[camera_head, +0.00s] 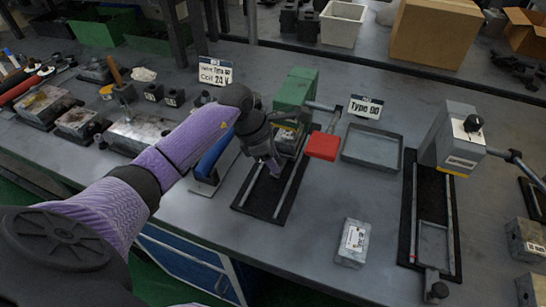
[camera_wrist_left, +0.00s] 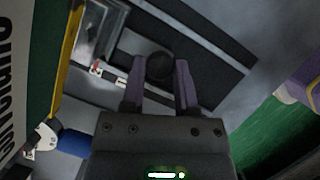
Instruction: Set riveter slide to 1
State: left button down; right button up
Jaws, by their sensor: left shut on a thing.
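The green riveter (camera_head: 293,92) stands mid-table on a black base plate (camera_head: 262,203) with two metal rails. My left gripper (camera_head: 274,168) reaches down over the rails just in front of the green body. In the left wrist view, the purple fingers of the left gripper (camera_wrist_left: 160,84) are shut on a round black slide knob (camera_wrist_left: 160,66). In the head view that knob is hidden by the gripper, and I cannot read the slide's position. My right gripper is not in view.
A red block (camera_head: 322,146) on a lever sticks out right of the riveter. Beyond it is an empty grey tray (camera_head: 372,161). A grey machine (camera_head: 450,140) with rails stands at right. A small white-labelled box (camera_head: 353,242) lies in front, with bare table around it.

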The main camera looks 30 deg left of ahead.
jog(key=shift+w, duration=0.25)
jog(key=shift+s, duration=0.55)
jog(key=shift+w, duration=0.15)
